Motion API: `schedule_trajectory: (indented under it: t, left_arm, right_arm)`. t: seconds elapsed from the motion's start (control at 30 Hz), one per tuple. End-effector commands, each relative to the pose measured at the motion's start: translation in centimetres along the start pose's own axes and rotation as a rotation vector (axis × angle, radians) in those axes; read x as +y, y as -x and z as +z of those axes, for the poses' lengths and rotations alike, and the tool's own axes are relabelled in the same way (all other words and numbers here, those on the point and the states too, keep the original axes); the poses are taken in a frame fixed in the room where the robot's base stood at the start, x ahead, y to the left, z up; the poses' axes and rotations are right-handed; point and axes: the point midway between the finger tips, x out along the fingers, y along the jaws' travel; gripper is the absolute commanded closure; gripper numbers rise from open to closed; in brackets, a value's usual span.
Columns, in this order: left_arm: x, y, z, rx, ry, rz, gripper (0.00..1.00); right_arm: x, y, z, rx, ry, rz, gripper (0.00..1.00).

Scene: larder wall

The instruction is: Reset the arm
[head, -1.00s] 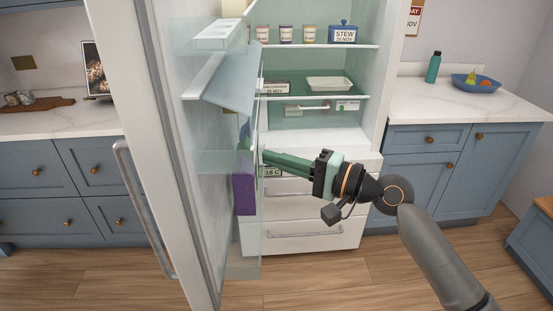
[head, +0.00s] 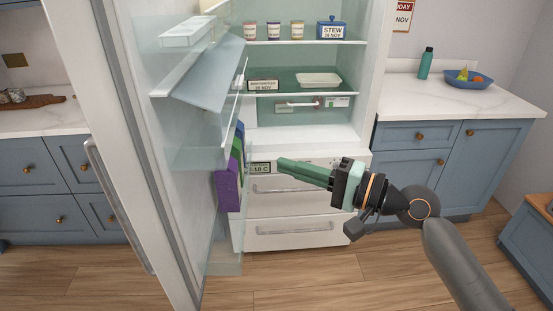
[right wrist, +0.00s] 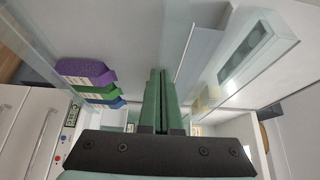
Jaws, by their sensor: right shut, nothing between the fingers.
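My right gripper (head: 281,168) is shut and empty, with its green fingers together. It is in front of the fridge's lower drawers (head: 300,232), to the right of the open fridge door (head: 118,150). In the right wrist view the shut fingers (right wrist: 160,76) point toward the inside of the door. Purple, green and blue cartons stand in the door's lower shelf; the purple carton (head: 228,186) is nearest, and it also shows in the right wrist view (right wrist: 84,70). The fingers are apart from the cartons in the head view. My left gripper is not in view.
A tilted flap (head: 208,72) hangs on the door. At right, a counter bears a green bottle (head: 426,63) and a blue fruit bowl (head: 468,79). The floor in front is clear.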

Motion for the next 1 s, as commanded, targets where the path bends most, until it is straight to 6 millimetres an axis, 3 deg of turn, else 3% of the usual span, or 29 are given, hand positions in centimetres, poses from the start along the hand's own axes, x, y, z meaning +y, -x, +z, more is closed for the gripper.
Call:
schedule_trajectory:
  t: [0.2,0.37,0.47,0.57,0.77,0.87,1.0]
  left_arm:
    - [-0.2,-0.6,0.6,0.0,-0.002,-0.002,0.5]
    - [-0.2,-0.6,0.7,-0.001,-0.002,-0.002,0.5]
    - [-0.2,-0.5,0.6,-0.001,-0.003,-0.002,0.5]
    - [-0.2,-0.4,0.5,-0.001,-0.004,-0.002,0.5]
    - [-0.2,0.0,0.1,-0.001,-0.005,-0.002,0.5]
    - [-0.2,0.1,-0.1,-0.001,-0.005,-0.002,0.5]
    - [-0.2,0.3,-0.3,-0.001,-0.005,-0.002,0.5]
  right_arm:
    - [0.2,3.6,1.0,0.001,-0.001,0.001,1.0]
    - [0.5,4.6,1.3,0.008,0.003,0.004,1.0]
    - [2.5,4.7,0.8,0.05,0.037,0.025,1.0]
    - [7.0,5.0,-0.1,0.136,0.116,0.083,1.0]
    - [19.2,7.8,-0.1,0.312,0.378,0.327,1.0]
    - [25.2,10.4,1.4,0.349,0.521,0.491,1.0]
    - [32.6,14.8,5.2,0.324,0.724,0.738,1.0]
